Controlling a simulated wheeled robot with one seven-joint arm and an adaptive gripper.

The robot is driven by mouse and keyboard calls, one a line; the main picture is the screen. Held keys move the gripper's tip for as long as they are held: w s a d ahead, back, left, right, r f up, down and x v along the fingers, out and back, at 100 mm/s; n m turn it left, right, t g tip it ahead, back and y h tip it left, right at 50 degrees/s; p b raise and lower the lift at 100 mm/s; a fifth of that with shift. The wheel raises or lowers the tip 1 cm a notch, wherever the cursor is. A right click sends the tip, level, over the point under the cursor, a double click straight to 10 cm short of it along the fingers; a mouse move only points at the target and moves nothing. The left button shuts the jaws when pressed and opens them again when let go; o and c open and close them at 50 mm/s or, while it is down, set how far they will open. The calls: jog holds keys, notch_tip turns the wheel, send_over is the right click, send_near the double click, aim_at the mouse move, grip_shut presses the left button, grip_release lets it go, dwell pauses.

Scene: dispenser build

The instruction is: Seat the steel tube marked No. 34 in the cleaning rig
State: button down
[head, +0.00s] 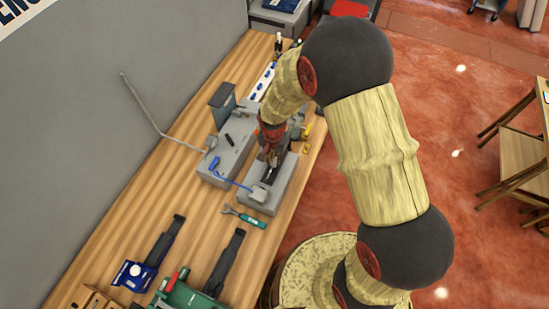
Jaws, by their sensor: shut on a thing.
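My gripper (271,160) points down over a long grey block on the wooden bench. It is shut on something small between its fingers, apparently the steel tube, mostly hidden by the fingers. No marking can be read. The grey block (287,187) under the gripper looks like the cleaning rig, with a dark strip along its top and a small grey box (257,195) near its front end. The gripper and arm hide part of the block. I cannot tell whether the held thing touches it.
A bent grey rod (148,118) rises by the wall. A green-handled tool (245,216) and dark tools (225,262) lie in front. Bare bench (130,210) is on the left.

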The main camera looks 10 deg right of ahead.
jog(key=shift+g+y+p, duration=0.3)
jog(key=shift+g+p, duration=0.2)
jog(key=shift+p, duration=0.5)
jog(key=shift+w+d+f+g+y, duration=0.1)
jog(key=shift+w+d+g+y, duration=0.1)
jog(key=shift+g+y, duration=0.15)
dwell(0.6)
jog(key=shift+s+a, duration=0.2)
dwell(0.6)
jog(key=shift+s+a, duration=0.2)
jog(key=shift+s, duration=0.1)
jog(key=shift+s+a, duration=0.5)
jog(key=shift+s, duration=0.15)
jog(key=c, duration=1.7)
grip_release()
jog(key=shift+o, duration=0.8)
jog(key=shift+o, duration=1)
